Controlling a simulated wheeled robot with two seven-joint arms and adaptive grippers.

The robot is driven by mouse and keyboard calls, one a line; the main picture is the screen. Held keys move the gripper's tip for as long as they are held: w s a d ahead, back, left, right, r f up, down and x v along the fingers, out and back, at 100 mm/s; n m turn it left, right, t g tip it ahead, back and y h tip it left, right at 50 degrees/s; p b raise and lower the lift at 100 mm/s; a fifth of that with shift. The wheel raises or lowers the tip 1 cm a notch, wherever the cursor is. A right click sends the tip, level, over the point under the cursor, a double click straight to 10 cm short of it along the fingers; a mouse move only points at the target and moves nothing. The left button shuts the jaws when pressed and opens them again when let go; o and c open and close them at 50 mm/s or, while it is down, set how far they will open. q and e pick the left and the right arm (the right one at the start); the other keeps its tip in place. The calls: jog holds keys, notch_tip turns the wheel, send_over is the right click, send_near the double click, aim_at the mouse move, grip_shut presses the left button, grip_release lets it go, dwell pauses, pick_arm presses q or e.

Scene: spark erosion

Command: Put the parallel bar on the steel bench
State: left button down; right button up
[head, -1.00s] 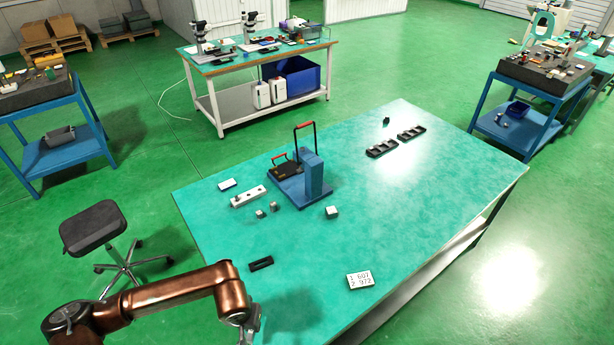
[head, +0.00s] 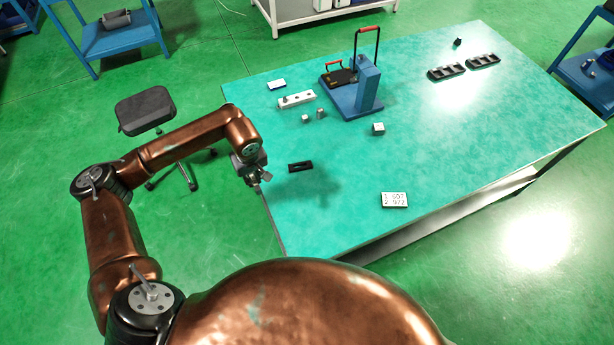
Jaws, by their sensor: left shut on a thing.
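My left gripper (head: 257,177) is near the left edge of the green-topped bench (head: 335,215), left of a small black tray. It is shut on a thin grey piece (head: 259,189), which I take for the parallel bar. Only a small part of the piece shows, and the fingers hide the rest. I cannot tell whether it touches the bench. My right gripper is not in view.
The black tray (head: 300,166), a white numbered plate (head: 394,200), a blue fixture (head: 367,85), a white holed bar (head: 297,99) and small metal blocks stand on the bench. A black stool (head: 145,112) is behind my left arm.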

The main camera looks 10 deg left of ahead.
pick_arm(q)
jog(key=d+f, duration=0.2)
jog(key=d, duration=0.1)
jog(key=d+f+p, duration=0.1)
jog(key=d+f, duration=0.2)
jog(key=d, duration=0.1)
jog(key=d+f, duration=0.2)
jog(key=d, duration=0.2)
jog(key=shift+s+d+f+p, duration=0.2)
jog(key=shift+s+p, duration=0.2)
jog(key=shift+d+f, duration=0.4)
jog(key=shift+f, duration=0.15)
jog(key=f, duration=0.1)
jog(key=d+f, duration=0.1)
jog(key=f, duration=0.1)
jog(key=shift+p, duration=0.35)
jog(key=shift+a+f, duration=0.15)
jog(key=shift+f, duration=0.3)
